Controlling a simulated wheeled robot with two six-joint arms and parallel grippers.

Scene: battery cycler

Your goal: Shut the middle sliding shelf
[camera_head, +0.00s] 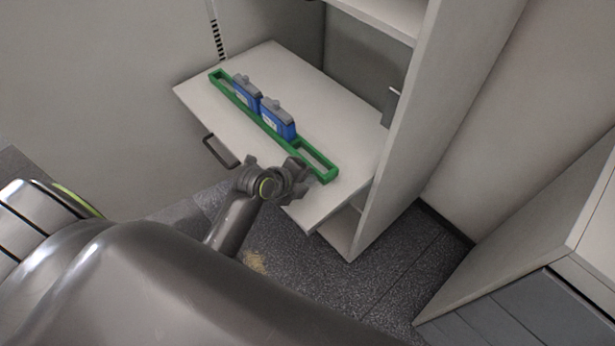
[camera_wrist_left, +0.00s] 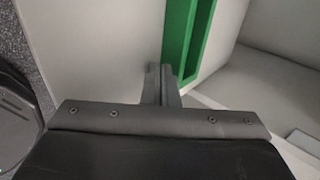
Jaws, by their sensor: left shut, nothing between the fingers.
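The white sliding shelf (camera_head: 225,110) is pulled out of the cabinet in the head view. A dark handle (camera_head: 220,152) is on its front edge. A long green tray (camera_head: 322,162) lies on the shelf and holds blue battery blocks (camera_head: 278,120) with grey tops. My left gripper (camera_head: 300,178) is at the shelf's front edge, right of the handle and close to the tray's near end. In the left wrist view, its fingers (camera_wrist_left: 160,80) are together and empty, just below the green tray (camera_wrist_left: 187,30). Whether they touch the shelf is unclear. My right gripper is not in view.
The white cabinet side wall (camera_head: 410,110) stands right of the shelf. Another white board (camera_head: 345,228) shows below it. A white cabinet (camera_head: 560,220) is at the far right. Speckled dark floor (camera_head: 390,270) lies open between them.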

